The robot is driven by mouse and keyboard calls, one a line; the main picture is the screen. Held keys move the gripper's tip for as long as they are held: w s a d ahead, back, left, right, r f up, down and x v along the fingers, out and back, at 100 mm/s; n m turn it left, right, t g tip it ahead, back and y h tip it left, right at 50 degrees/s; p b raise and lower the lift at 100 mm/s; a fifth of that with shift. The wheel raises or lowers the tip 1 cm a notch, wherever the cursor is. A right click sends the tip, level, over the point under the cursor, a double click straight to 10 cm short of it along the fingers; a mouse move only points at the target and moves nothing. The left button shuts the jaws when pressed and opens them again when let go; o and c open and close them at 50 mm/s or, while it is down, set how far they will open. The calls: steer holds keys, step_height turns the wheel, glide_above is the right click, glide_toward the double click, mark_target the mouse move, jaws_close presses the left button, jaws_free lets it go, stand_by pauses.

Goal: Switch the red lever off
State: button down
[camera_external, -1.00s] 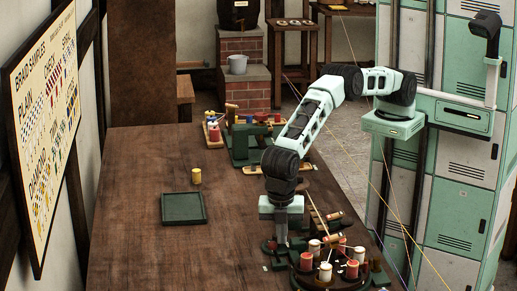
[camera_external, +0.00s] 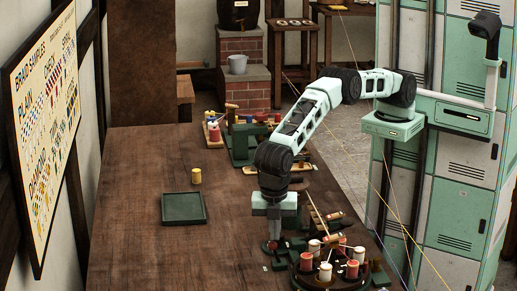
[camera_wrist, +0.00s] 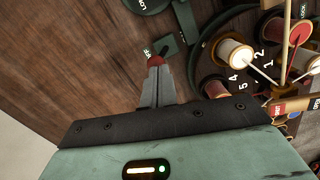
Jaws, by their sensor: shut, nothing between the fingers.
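The red lever (camera_wrist: 155,61) shows in the wrist view as a small red tip right at the ends of my fingers. Its lower part is mostly hidden by them, and I cannot tell which way it is set. In the external view a bit of red (camera_external: 273,246) shows by my fingertips, low over the table. My gripper (camera_wrist: 158,72) is shut and empty, with its tips touching or very close to the lever. It points down in the external view (camera_external: 274,240), just left of the round bobbin stand.
The round stand (camera_external: 294,278) with several red and white bobbins is close on the right. A dark green tray (camera_external: 184,222) and a yellow spool (camera_external: 196,176) are farther left. The table (camera_external: 150,250) is clear at the left front.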

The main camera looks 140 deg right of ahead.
step_height(320, 180, up, 8)
steer(key=w+p, duration=0.1)
steer(key=p, duration=0.4)
steer(key=shift+w+r, duration=0.25)
steer(key=shift+d, duration=0.1)
steer(key=s+a+r+y, duration=0.1)
steer(key=s+a+r, duration=0.35)
steer(key=a, duration=0.25)
steer(key=s+a+r, duration=0.3)
steer(key=a+r, duration=0.2)
steer(key=a, duration=0.3)
steer(key=s+a+r+n, duration=0.1)
steer(key=s+a+r, duration=0.4)
steer(key=s+a, duration=0.5)
steer(key=s+r, duration=0.2)
steer(key=s, duration=1.6)
steer(key=s+d+f+t, duration=0.1)
steer(key=s+d+f, duration=0.1)
steer(key=s, duration=0.6)
steer(key=s+d+f, duration=0.1)
steer(key=s+d, duration=0.1)
steer(key=s, duration=0.7)
step_height(320, 180, down, 48)
steer(key=b, duration=4.7)
steer(key=shift+d+b, duration=0.3)
steer(key=shift+d, duration=0.05)
